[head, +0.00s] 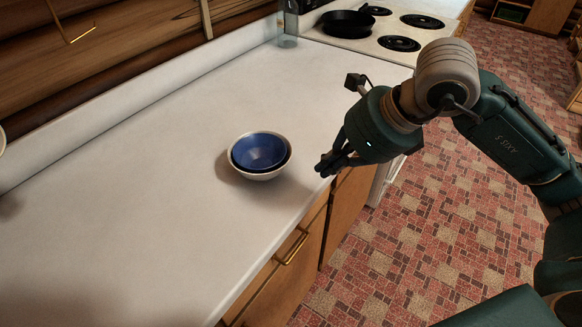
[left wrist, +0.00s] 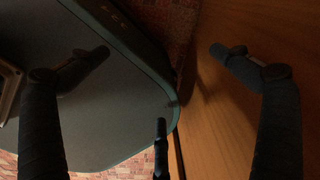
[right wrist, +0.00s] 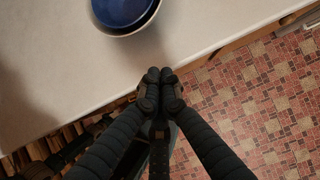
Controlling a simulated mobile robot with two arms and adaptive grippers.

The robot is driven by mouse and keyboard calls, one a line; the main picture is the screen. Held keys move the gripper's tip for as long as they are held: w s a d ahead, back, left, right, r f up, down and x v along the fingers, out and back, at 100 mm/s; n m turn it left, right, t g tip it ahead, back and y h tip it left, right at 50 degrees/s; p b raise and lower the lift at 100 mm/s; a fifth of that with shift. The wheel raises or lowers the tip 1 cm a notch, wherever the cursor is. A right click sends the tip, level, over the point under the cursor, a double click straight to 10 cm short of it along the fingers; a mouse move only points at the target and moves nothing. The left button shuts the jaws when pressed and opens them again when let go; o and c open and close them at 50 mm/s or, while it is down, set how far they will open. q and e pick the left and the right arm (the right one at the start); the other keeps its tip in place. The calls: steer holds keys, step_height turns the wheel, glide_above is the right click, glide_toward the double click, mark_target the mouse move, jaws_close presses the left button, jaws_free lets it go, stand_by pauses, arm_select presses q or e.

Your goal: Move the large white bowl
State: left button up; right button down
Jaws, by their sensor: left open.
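A white bowl (head: 262,176) stands upright on the white counter (head: 130,190), with a blue bowl (head: 260,151) nested inside it. In the right wrist view, the white bowl (right wrist: 136,32) and blue bowl (right wrist: 122,8) are cut off by the top edge. My right gripper (head: 322,170) is at the counter's front edge, to the right of the bowls and apart from them. Its fingertips (right wrist: 160,74) are together with nothing between them. My left gripper (left wrist: 160,53) is open and empty, near a wooden cabinet front; it is out of the head view.
A white rounded thing (head: 1,141) is cut off by the head view's left edge. A stove (head: 375,45) with a black pan (head: 346,23) stands at the back right. A glass (head: 287,30) is beside it. A brass handle (head: 293,248) sits on the cabinet below. Much of the counter is clear.

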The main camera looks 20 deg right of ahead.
steer(key=p+x, duration=0.1)
steer(key=x, duration=0.6)
steer(key=shift+w+a+f, duration=0.1)
steer(key=shift+a+f, duration=0.1)
steer(key=shift+w+a+r+p, duration=0.25)
steer(key=shift+w+a+p, duration=0.45)
steer(key=shift+w, duration=0.35)
arm_select(q)
steer(key=shift+w+a+r, duration=0.15)
steer(key=shift+a+r, duration=0.15)
steer(key=shift+r, duration=0.35)
steer(key=shift+w+a+r, duration=0.15)
steer(key=shift+a+r, duration=0.15)
steer(key=shift+r, duration=0.35)
arm_select(e)
steer(key=shift+w+a+f, duration=0.15)
steer(key=shift+w+a, duration=0.3)
steer(key=shift+w, duration=0.05)
